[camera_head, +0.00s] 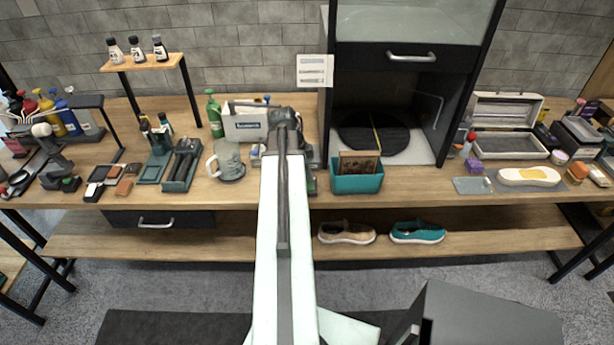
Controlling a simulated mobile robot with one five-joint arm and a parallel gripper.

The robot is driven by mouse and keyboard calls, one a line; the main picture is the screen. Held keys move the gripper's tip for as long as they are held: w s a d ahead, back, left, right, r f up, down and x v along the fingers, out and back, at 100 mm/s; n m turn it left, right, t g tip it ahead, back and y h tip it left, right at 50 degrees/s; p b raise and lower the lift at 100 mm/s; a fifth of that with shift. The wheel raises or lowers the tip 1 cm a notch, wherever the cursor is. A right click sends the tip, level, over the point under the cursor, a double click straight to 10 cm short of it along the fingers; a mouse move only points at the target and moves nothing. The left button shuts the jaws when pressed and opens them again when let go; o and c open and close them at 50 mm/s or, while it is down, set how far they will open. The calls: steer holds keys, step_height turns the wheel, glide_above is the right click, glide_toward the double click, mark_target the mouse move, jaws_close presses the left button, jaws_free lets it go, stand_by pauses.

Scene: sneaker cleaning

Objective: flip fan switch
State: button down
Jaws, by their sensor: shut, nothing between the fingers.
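A tall black cabinet (484,75) stands at the back of the workbench. It has an open chamber with a dark round disc (375,133) on its floor and a drawer-like front with a silver handle (411,57) above. A small white panel (315,70) with dark markings is at the cabinet's left edge. I cannot make out a fan switch for certain. My pale arm reaches forward from the bottom centre. My gripper (284,121) is at its far end, shut and empty, left of the chamber and below the panel. Its fingers are small and partly hidden by the arm.
A teal box (357,182) stands in front of the chamber. Two shoes, one brown (347,233) and one teal (417,232), lie on the lower shelf. An open case (508,146) is at right.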

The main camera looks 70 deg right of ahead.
steer(key=shift+w+d+f+b, duration=0.15)
steer(key=shift+d+f+b, duration=0.3)
steer(key=shift+f+b, duration=0.25)
steer(key=shift+w+d, duration=0.15)
steer(key=shift+d, duration=0.1)
steer(key=shift+a+r, duration=0.1)
steer(key=shift+r, duration=0.05)
steer(key=shift+a, duration=0.1)
steer(key=shift+s+a, duration=0.3)
steer(key=shift+a, duration=0.35)
